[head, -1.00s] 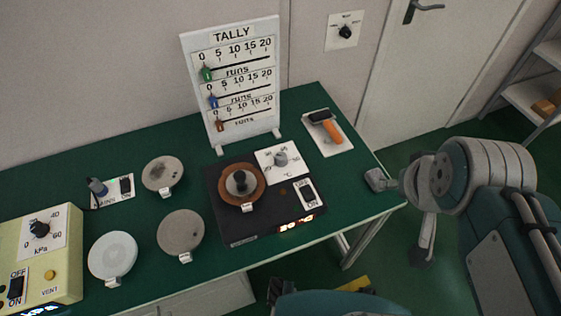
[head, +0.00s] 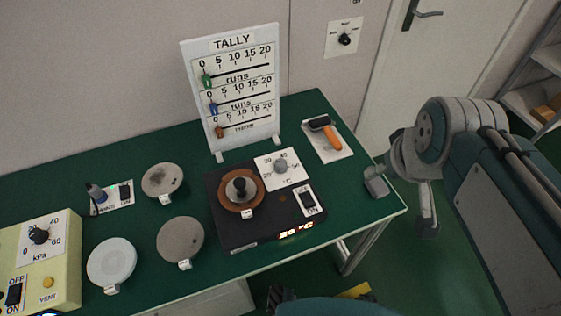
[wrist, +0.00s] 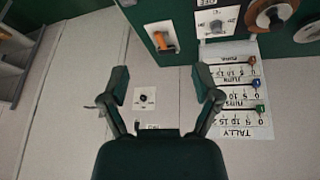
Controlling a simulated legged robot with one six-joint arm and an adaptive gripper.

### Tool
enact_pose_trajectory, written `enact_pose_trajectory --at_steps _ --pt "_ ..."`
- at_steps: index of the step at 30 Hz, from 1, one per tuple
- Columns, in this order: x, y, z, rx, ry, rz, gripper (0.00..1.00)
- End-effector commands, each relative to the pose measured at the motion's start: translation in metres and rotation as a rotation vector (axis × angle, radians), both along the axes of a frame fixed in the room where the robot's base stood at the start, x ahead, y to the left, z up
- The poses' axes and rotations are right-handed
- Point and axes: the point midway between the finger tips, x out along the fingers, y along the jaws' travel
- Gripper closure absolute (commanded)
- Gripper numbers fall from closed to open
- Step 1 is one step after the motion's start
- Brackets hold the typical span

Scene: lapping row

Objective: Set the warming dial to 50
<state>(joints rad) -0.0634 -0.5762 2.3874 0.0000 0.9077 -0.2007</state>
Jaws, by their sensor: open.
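The warming dial (head: 281,167) is a grey knob on a white plate marked with numbers and °C, at the back right of a black hotplate (head: 232,232). 30 and 40 are legible; I cannot tell exactly where its pointer stands. A lit readout (head: 297,231) on the front edge ends in °C, its digits blurred. In the wrist view, upside down, the dial (wrist: 216,27) is at the top right, beyond my fingers. My gripper (wrist: 163,86) is open and empty, its fingers wide apart, clear of the dial. In the head view my arm is right of the table.
A brown-rimmed disc with a black knob (head: 240,186) sits on the hotplate, left of the dial. An OFF/ON switch (head: 307,202) is in front of it. The tally board (head: 222,130) stands behind. A wall dial (head: 345,40) hangs above.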

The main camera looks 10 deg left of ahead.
Motion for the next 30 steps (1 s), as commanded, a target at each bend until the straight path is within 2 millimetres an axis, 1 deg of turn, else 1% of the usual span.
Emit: enact_pose_trajectory --at_steps 1,4,8,12,14,18,20,24,27,30 --pt "0.014 0.007 -0.001 -0.024 0.025 0.073 0.19" --pt "0.038 0.021 -0.004 -0.073 0.063 0.223 0.19" --pt "0.069 0.042 -0.013 -0.132 0.109 0.42 0.19" --pt "0.102 0.068 -0.028 -0.188 0.155 0.634 0.19" --pt "0.115 0.081 -0.037 -0.211 0.172 0.727 0.19" --pt "0.143 0.111 -0.062 -0.259 0.212 0.947 0.19" --pt "0.154 0.125 -0.075 -0.277 0.229 1.04 0.19" --pt "0.175 0.159 -0.109 -0.316 0.267 1.262 0.19" --pt "0.185 0.18 -0.134 -0.336 0.288 1.405 0.19" --pt "0.191 0.196 -0.152 -0.35 0.3 1.51 0.19"
